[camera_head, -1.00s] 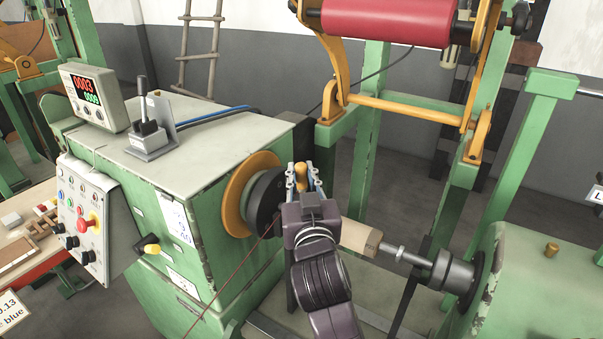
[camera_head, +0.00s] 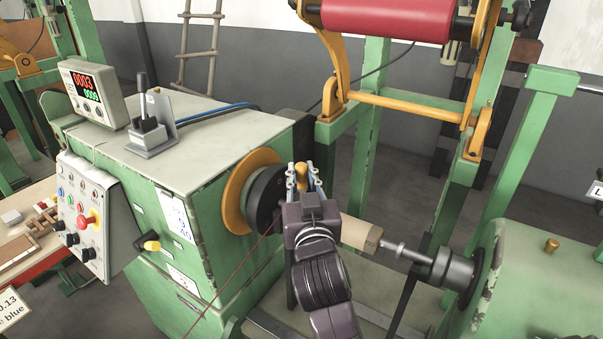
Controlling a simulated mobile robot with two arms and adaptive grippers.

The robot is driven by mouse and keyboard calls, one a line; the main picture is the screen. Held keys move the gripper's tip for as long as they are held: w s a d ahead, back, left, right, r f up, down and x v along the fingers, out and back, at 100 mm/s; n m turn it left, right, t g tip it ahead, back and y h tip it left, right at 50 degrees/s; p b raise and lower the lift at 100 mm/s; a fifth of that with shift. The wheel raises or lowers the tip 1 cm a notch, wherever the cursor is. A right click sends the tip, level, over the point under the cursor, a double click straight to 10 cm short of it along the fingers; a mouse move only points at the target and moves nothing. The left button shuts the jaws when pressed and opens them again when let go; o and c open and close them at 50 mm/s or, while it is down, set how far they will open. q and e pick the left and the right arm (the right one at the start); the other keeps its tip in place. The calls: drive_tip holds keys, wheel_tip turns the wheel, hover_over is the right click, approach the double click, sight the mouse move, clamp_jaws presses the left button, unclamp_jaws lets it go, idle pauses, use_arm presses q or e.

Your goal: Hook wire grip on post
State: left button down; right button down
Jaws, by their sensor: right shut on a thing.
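My right gripper (camera_head: 304,180) is at the middle of the view, in front of the dark winding hub (camera_head: 265,198). Its jaws are shut on a small orange-brown wire grip (camera_head: 301,171), whose upper end shows between the blue-grey fingers. The rest of the grip is hidden by the gripper. A thin dark red wire (camera_head: 232,278) runs from beside the hub down to the lower left. A short brass post (camera_head: 552,245) stands upright on the green housing at the right, well apart from my right gripper. I cannot tell whether another post is hidden behind the gripper. My left gripper is out of view.
An orange disc (camera_head: 238,192) is behind the hub. The green machine cabinet (camera_head: 225,120) stands left, with a control panel (camera_head: 88,222). A red roller (camera_head: 388,17) hangs above.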

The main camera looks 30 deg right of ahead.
sight(302, 191)
drive_tip(key=shift+f+b, duration=0.75)
drive_tip(key=shift+f, duration=0.35)
drive_tip(key=shift+f+b, duration=0.65)
drive_tip(key=shift+f, duration=0.25)
drive_tip(key=c, duration=1.7)
unclamp_jaws()
drive_tip(key=shift+s, duration=0.1)
